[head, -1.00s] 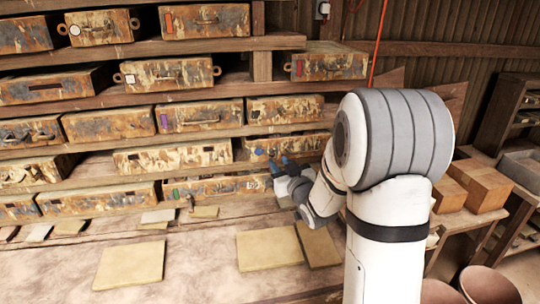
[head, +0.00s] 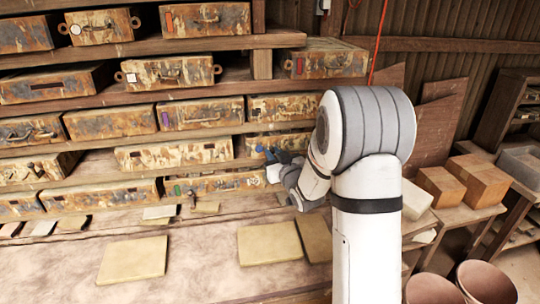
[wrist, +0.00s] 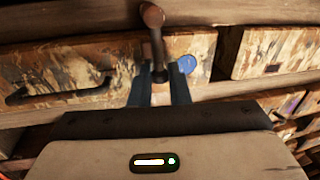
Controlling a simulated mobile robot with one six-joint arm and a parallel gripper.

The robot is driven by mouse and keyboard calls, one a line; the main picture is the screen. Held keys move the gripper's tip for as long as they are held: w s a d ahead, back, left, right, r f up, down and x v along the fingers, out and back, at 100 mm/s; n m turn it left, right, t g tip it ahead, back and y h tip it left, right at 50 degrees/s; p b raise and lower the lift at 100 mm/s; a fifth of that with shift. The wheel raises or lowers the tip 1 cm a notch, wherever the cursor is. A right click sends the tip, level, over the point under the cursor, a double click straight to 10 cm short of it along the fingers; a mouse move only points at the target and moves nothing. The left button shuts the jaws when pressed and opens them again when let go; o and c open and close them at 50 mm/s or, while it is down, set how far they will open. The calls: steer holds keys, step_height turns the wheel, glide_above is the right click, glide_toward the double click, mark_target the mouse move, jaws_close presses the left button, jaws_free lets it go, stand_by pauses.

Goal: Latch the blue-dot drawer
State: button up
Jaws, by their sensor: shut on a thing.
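The blue-dot drawer has a rusty, cream-stained front (wrist: 95,62). Its round blue dot (wrist: 190,64) shows just right of my fingers in the wrist view, and the dot is small in the head view (head: 259,148). A dark latch lever (wrist: 157,55) with a brown rounded end stands in front of the drawer front. My gripper (wrist: 160,92) has its two blue fingers on either side of the lever's lower end and is shut on it. In the head view my gripper (head: 271,157) is at the drawer, and my arm hides much of the front.
A dark bar handle (wrist: 58,92) is left on the drawer front. Wooden shelves hold similar drawers, one close on the right (wrist: 270,50). Flat tiles (head: 133,259) lie on the bench below. Wooden blocks (head: 470,180) stand at the right.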

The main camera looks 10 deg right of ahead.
jaws_close()
steer(key=b, duration=0.2)
steer(key=shift+d+m+b, duration=0.25)
steer(key=shift+m+b, duration=0.15)
steer(key=o, duration=0.6)
jaws_free()
